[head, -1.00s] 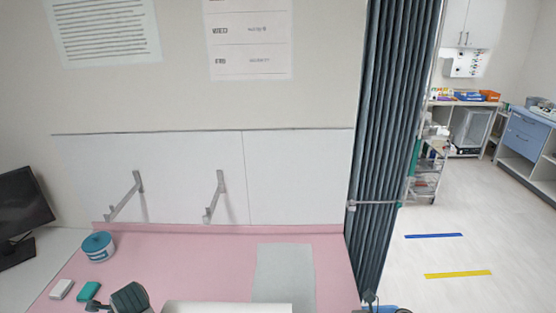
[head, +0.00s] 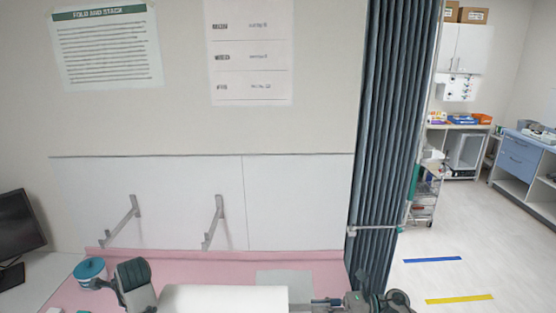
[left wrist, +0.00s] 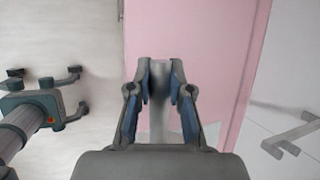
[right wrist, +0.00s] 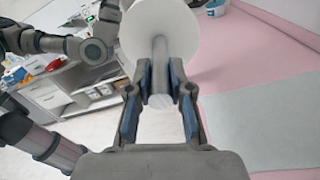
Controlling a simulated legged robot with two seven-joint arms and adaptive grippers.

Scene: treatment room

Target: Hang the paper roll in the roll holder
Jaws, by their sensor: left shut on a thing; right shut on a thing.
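The white paper roll (head: 225,298) lies level across the bottom of the head view, partly cut off. In the right wrist view the roll (right wrist: 165,28) shows its round end, with a grey rod (right wrist: 160,62) sticking out of it. My right gripper (right wrist: 160,88) is shut on this rod end; it shows right of the roll in the head view (head: 325,302). My left gripper (left wrist: 159,85) is shut on the other rod end (left wrist: 159,115). The roll holder is two grey arms on the wall panel, a left one (head: 120,222) and a right one (head: 214,222), both empty, beyond the roll.
The pink table top (head: 190,267) lies below, with a pale grey sheet (head: 283,279) on it. A blue round tub (head: 90,270) stands at the left, near my left gripper. A monitor (head: 18,230) is at far left. A dark curtain (head: 385,130) hangs at the right.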

